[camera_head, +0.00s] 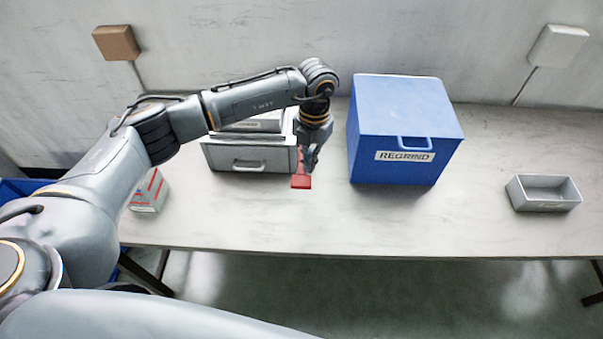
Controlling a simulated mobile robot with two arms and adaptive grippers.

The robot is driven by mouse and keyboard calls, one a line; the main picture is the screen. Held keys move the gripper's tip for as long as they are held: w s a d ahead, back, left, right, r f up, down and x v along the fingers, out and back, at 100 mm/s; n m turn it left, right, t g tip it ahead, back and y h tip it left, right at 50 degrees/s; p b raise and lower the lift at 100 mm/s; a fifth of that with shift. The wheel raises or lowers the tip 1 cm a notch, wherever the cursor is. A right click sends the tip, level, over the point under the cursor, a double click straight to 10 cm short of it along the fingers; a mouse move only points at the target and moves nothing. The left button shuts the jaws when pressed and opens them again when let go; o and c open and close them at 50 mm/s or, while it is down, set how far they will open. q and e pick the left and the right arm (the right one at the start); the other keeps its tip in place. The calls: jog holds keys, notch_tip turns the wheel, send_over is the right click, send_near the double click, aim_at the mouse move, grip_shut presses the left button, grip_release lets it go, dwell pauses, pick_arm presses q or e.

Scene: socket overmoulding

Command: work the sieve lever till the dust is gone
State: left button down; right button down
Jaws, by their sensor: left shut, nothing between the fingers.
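The sieve appears to be the grey box (222,157) with a drawer handle on its front, standing at the back left of the table. A red lever (301,181) shows at its right front corner. My left gripper (311,165) points down at the lever, its fingers shut with nothing between them; I cannot tell whether they touch it. My left arm crosses in front of the box's top and hides part of it. No dust can be made out. My right gripper is not in view.
A blue lidded box marked REGRIND (400,155) stands close to the right of the lever. An empty grey tray (516,193) lies at the right of the table (460,215). A small red-and-white carton (150,191) stands at the left, beside my arm. The table's front middle is clear.

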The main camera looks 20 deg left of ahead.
pick_arm(q)
notch_tip(320, 180, up, 12)
jog(key=w, duration=0.1)
jog(key=shift+w+f, duration=0.15)
dwell(0.9)
